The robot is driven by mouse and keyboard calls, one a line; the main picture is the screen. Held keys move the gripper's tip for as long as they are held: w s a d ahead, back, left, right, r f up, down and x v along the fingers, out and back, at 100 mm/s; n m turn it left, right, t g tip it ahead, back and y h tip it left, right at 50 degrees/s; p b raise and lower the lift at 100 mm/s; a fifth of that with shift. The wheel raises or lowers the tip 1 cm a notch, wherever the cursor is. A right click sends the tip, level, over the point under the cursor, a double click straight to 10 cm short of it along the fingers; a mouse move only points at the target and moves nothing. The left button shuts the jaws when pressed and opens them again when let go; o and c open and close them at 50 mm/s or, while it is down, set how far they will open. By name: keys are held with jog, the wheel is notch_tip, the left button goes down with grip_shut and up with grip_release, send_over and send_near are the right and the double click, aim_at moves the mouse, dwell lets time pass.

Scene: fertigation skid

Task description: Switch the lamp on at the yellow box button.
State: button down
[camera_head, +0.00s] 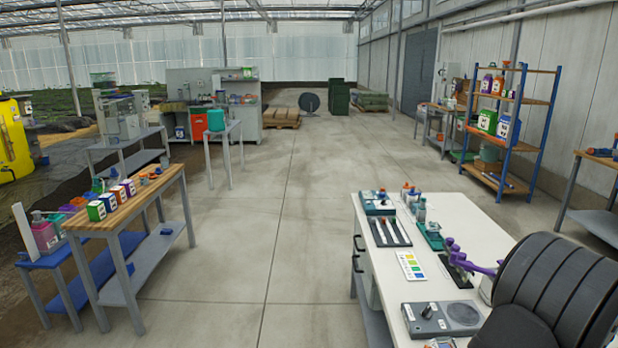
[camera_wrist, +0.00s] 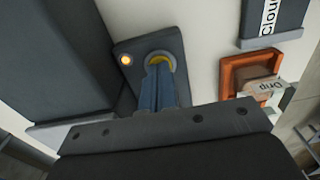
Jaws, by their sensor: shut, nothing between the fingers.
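In the wrist view a dark grey box (camera_wrist: 126,48) is fixed on a pale surface. It carries a round button (camera_wrist: 164,58), yellow inside a grey ring. To the left of the button is a small round lamp (camera_wrist: 126,60), bright orange-white and apparently lit. My gripper (camera_wrist: 162,68) is shut and empty, and its blue fingers point at the button. The fingertips overlap the lower part of the button and seem to be at it; whether they touch it I cannot tell. The fingers hide part of the button and box. I cannot make out this box in the head view.
In the wrist view an orange-brown box with a "Drip" label (camera_wrist: 271,88) stands close on the right. A dark panel labelled "Cloud" (camera_wrist: 268,22) is above it, and a large dark block (camera_wrist: 58,60) fills the left. The head view shows a white workbench (camera_head: 470,232).

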jog(key=shift+r, duration=3.5)
jog(key=shift+f, duration=3.5)
notch_tip(320, 180, up, 24)
jog(key=shift+w+d+r, duration=0.15)
jog(key=shift+w+d, duration=0.1)
jog(key=shift+d, duration=0.2)
